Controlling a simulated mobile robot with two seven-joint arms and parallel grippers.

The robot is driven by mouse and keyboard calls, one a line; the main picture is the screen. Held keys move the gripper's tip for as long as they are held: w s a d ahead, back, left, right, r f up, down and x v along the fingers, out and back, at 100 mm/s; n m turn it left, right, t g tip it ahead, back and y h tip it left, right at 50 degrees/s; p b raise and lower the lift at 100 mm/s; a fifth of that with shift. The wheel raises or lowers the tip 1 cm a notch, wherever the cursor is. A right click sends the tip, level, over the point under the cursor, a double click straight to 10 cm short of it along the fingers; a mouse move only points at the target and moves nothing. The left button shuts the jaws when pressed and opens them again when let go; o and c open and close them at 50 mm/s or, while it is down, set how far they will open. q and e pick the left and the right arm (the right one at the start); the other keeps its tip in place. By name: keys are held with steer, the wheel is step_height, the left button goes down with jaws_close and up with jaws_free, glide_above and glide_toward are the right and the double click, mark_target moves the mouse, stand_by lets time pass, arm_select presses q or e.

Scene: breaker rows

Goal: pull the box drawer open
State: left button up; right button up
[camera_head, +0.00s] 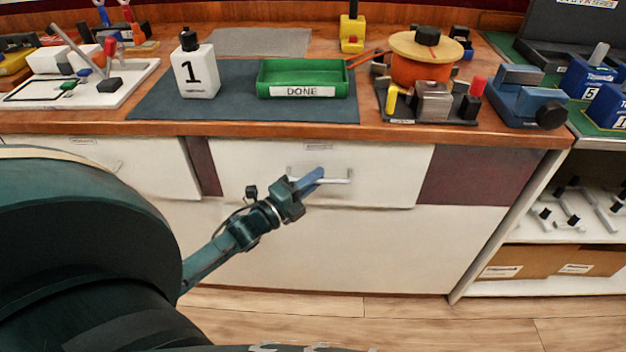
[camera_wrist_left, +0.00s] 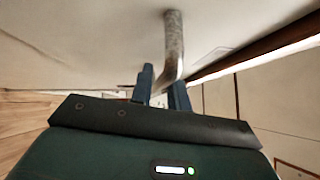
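The box drawer (camera_head: 385,188) is a white front under the counter, below the green tray, and looks closed or nearly so. Its pale bar handle (camera_head: 338,181) also shows as a grey bent bar in the left wrist view (camera_wrist_left: 173,40). My left gripper (camera_head: 312,179) reaches the handle from the lower left. In the left wrist view its two dark blue fingers (camera_wrist_left: 162,88) stand a narrow gap apart, with the bar between them; they look closed on it. The fingers partly hide the handle's left part. My right gripper is not in view.
Another white drawer (camera_head: 100,162) is on the left. An open shelf (camera_head: 570,235) stands at the right. Floor in front is clear.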

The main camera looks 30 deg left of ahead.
arm_select(q)
jaws_close()
steer(key=shift+s, duration=0.1)
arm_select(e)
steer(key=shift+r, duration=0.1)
arm_select(q)
steer(key=shift+s+d, duration=0.35)
steer(key=shift+s, duration=0.1)
steer(key=s+d+p, duration=0.3)
steer(key=s+d, duration=0.3)
steer(key=s, duration=0.4)
steer(key=s+d+p, duration=0.3)
steer(key=s+d, duration=0.3)
steer(key=s, duration=0.4)
steer(key=shift+s+d+p, duration=0.35)
steer(key=shift+p, duration=0.05)
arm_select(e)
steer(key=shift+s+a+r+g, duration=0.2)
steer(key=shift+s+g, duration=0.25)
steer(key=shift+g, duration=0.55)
arm_select(q)
steer(key=shift+o, duration=1.9)
jaws_free()
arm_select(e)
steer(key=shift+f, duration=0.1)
